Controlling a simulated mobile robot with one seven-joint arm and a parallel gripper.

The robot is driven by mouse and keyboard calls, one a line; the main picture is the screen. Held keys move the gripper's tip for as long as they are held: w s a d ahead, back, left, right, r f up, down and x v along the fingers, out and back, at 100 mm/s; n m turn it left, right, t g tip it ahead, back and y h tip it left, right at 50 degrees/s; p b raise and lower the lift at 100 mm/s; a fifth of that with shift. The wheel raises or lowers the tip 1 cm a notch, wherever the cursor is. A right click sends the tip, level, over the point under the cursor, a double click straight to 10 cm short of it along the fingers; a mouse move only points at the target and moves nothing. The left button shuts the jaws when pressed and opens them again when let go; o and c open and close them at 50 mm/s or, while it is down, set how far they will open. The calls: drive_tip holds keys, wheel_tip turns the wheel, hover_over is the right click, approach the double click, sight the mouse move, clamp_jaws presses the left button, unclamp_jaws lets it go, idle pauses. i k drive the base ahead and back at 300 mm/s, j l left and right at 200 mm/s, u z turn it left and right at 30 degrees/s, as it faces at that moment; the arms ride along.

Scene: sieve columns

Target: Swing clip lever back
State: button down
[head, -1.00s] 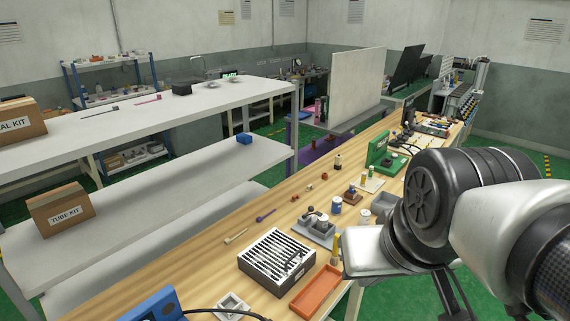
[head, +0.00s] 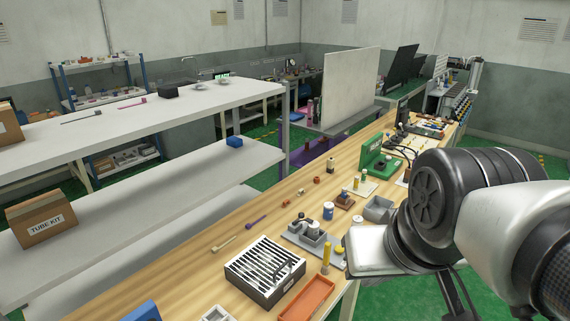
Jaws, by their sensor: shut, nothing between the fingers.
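I cannot make out a clip lever for certain at this size. On the wooden bench (head: 195,265) stands a grey fixture (head: 300,238) with a dark knobbed part and round cups on it. Farther back is a green device (head: 371,158) with an upright plate. My dark and pale arm links fill the right side of the head view and cover part of the bench's right edge. My gripper's fingers do not show.
A grey bin (head: 379,208) is close to my arm. Pale shelves (head: 120,200) stand left, one bearing a cardboard box (head: 42,216).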

sight(301, 215)
drive_tip(key=i+l, duration=0.8)
drive_tip(key=l+u, duration=0.15)
drive_tip(key=u, duration=1.65)
